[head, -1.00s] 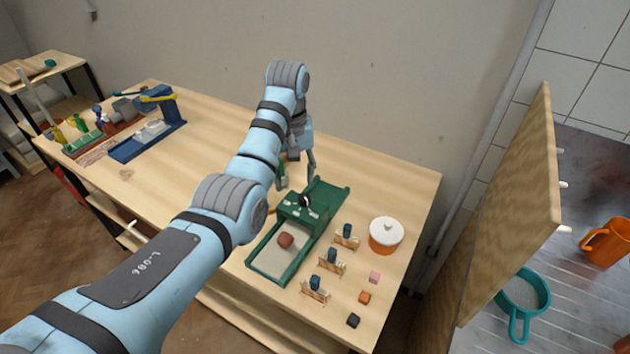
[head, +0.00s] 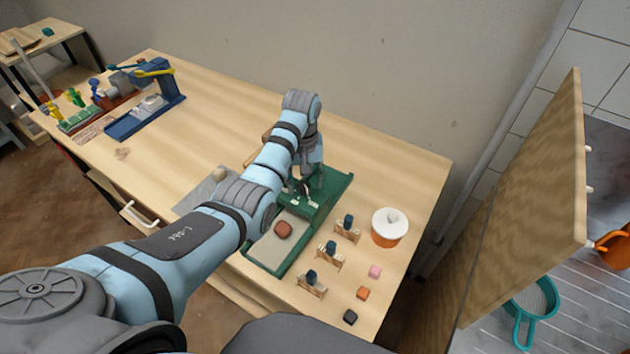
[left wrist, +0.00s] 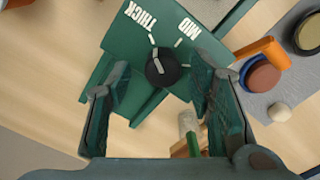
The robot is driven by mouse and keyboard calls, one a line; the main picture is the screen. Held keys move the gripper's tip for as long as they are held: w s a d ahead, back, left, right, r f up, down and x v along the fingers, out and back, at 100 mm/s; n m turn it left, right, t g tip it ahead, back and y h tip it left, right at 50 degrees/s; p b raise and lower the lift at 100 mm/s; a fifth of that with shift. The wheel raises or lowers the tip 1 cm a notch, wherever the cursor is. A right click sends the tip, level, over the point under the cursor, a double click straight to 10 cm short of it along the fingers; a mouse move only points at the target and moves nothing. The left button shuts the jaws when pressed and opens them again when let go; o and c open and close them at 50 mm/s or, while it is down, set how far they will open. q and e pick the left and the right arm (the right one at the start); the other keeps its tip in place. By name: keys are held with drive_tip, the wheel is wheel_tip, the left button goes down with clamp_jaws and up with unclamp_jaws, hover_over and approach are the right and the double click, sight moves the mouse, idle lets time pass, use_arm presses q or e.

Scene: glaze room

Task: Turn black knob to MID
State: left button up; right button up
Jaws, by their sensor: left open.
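The black knob (left wrist: 163,70) sits on the green panel (left wrist: 125,50) of the green device, which also shows in the head view (head: 342,200). White labels THICK and MID are printed beyond it in the left wrist view, each with a white tick. A pale pointer line shows on the knob; it seems closer to the THICK tick, but is hard to read. My left gripper (left wrist: 152,84) is open, with its fingers either side of the knob and apart from it. In the head view my left gripper (head: 309,180) is over the panel and partly hides the knob. My right gripper is out of view.
A reddish-brown lump (head: 283,229) lies in the device's tray. A blue machine (head: 150,105) stands far left. A wooden panel (head: 530,200) rises at the right.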

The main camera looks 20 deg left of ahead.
use_arm(q)
drive_tip(key=shift+w+a+f, duration=0.1)
drive_tip(key=shift+a+f, duration=0.05)
drive_tip(key=shift+f, duration=0.3)
drive_tip(key=shift+s+r, duration=0.2)
drive_tip(key=shift+s, duration=0.1)
drive_tip(key=shift+c, duration=0.4)
drive_tip(key=c, duration=0.3)
clamp_jaws()
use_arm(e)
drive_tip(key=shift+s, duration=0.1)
use_arm(q)
drive_tip(key=shift+m, duration=0.3)
drive_tip(key=m, duration=1.1)
